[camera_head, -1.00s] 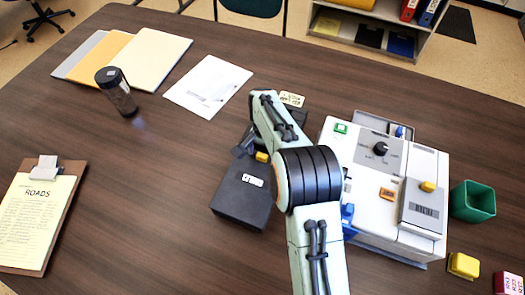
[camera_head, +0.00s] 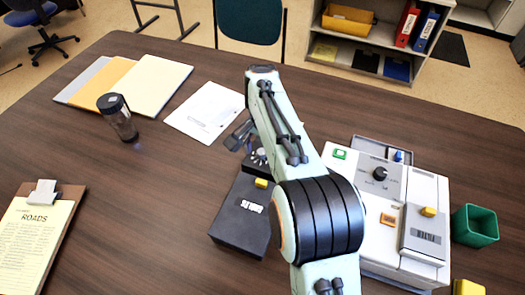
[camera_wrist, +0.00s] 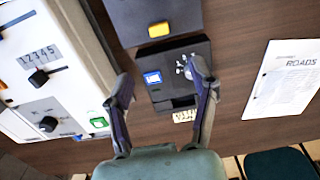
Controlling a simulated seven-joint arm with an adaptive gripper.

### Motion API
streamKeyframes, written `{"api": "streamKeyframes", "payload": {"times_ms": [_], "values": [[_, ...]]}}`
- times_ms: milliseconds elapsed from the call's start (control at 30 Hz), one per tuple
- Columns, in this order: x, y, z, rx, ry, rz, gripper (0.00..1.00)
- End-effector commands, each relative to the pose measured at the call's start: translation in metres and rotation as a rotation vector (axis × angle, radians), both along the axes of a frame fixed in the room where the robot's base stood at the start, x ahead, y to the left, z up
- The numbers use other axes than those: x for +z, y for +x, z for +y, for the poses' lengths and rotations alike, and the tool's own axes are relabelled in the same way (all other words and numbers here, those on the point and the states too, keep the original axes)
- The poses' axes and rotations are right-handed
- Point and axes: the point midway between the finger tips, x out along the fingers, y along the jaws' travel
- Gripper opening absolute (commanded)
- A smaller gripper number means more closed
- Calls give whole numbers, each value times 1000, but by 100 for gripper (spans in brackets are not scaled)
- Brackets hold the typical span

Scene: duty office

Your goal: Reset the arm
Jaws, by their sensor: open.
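My arm (camera_head: 318,218) reaches up from the bottom of the head view, over the gap between a black box and a white machine. My gripper (camera_wrist: 160,78) is open and empty in the wrist view, its two fingers apart above the black device (camera_wrist: 178,72). That device has a blue-marked button and a small dial. In the head view one dark finger (camera_head: 238,135) shows left of my arm, and the rest of the gripper is hidden behind the arm. The black box (camera_head: 240,222) with a yellow button lies below it.
The white machine (camera_head: 432,200) with knobs stands close right of my arm. A green cup (camera_head: 474,226) and yellow block (camera_head: 467,287) lie farther right. A dark bottle (camera_head: 119,120), papers (camera_head: 203,110), folders (camera_head: 150,68) and a clipboard (camera_head: 68,195) are left. Left-centre table is clear.

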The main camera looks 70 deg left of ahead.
Motion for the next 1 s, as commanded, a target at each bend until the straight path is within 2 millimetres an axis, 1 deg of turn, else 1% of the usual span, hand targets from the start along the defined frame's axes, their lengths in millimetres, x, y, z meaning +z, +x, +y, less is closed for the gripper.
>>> {"api": "streamKeyframes", "payload": {"times_ms": [300, 367, 433, 467, 567, 600, 667, 700, 767, 800, 867, 900, 967, 1000], "values": [[-1, 0, 0, 0, -1, 1, 59], [-1, 3, -1, -7, -1, 1, 59], [1, 17, -5, -36, 2, -1, 59], [5, 27, -7, -56, 11, -4, 59], [39, 74, -19, -151, 73, -28, 59], [58, 97, -30, -201, 104, -44, 59], [86, 133, -56, -286, 141, -72, 59], [104, 155, -79, -344, 159, -89, 59], [128, 182, -118, -429, 178, -115, 59], [143, 196, -147, -485, 187, -132, 59], [161, 211, -195, -566, 192, -155, 59], [172, 217, -228, -617, 193, -171, 59], [184, 217, -280, -693, 190, -193, 59], [190, 212, -315, -741, 184, -206, 59]]}}
